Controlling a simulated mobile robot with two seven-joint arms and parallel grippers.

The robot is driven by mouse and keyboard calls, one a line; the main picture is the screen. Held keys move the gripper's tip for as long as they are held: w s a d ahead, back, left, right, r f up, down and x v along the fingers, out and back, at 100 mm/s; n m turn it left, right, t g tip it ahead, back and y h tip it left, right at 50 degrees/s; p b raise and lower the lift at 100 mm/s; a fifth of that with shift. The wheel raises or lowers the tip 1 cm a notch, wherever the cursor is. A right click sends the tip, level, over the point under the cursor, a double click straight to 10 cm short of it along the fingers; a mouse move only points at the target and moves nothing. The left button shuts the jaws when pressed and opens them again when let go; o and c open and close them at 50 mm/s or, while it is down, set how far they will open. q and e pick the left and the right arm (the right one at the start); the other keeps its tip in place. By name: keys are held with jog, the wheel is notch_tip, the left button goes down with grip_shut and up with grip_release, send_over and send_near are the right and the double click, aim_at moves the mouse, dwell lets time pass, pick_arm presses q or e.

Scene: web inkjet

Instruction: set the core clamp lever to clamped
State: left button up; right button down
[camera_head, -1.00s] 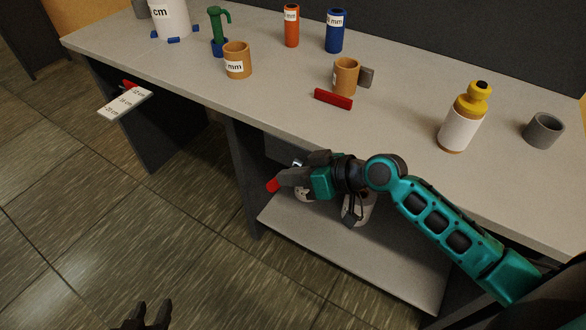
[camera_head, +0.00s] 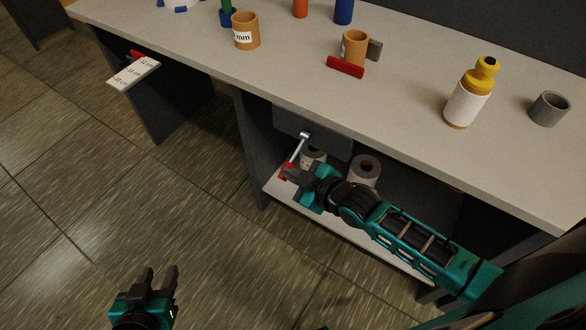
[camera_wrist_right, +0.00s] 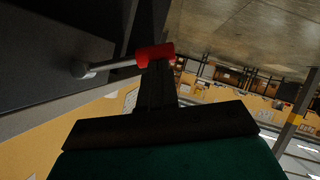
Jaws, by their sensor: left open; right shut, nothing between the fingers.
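The core clamp lever (camera_head: 298,150) is a thin silver rod with a red grip (camera_head: 286,172), mounted on a dark box under the bench. It slants down and left from its pivot. In the right wrist view, the red grip (camera_wrist_right: 155,54) sits at the tips of my right gripper (camera_wrist_right: 155,66). My right gripper (camera_head: 290,175) is shut with nothing between its fingers; its tips are at the grip, and I cannot tell if they touch it. My left gripper (camera_head: 160,272) is open and empty above the floor, away from the lever.
Two rolls, one of them a grey roll (camera_head: 364,170), stand on the lower shelf (camera_head: 340,232) behind my right arm. The bench top (camera_head: 400,110) overhangs them. A red-based scale plate (camera_head: 134,74) juts out at the left. The floor in front is clear.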

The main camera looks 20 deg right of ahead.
jog(key=shift+f, duration=0.45)
dwell(0.3)
